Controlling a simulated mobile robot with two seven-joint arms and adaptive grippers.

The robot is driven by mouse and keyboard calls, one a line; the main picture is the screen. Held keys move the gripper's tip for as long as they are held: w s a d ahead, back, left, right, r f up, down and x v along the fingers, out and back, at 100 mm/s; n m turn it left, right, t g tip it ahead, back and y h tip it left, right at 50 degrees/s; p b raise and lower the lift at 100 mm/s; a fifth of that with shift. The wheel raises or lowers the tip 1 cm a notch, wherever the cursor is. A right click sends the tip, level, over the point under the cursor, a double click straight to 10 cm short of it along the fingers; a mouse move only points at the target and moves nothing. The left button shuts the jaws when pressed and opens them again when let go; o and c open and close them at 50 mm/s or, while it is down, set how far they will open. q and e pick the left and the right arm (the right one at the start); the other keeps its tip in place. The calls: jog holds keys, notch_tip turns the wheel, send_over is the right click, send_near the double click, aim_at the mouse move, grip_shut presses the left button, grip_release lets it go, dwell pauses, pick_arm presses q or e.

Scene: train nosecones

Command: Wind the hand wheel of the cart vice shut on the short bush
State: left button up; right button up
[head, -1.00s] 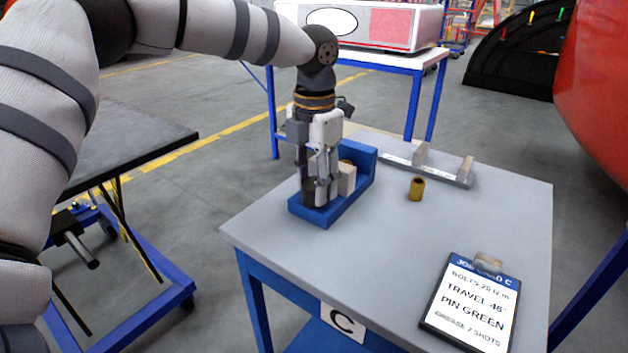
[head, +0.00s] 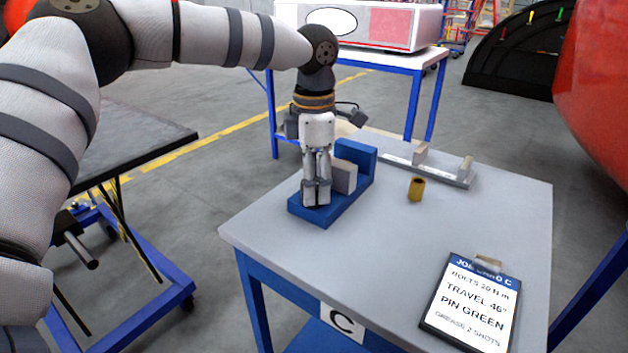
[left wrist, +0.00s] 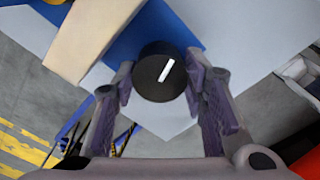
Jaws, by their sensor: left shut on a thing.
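The blue cart vice (head: 358,157) sits at the left edge of the grey cart top, with a beige moving jaw (head: 343,177). Its hand wheel (left wrist: 158,76) is a round black knob with a white mark, seen in the left wrist view. My left gripper (head: 316,194) points down and is shut on the wheel, a finger on each side. In the left wrist view a sliver of a brass-coloured bush (left wrist: 52,2) shows beyond the jaw; the rest is out of frame. Another brass bush (head: 416,189) stands upright on the cart, apart from the vice. My right gripper is not in view.
A grey rail with two beige blocks (head: 430,171) lies at the cart's back. A job card clipboard (head: 470,305) lies at the front right. The cart top (head: 375,245) between is clear. A dark-topped table (head: 130,140) stands left.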

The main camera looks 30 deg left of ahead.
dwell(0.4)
pick_arm(q)
jog(key=o, duration=0.9)
notch_tip(320, 180, up, 12)
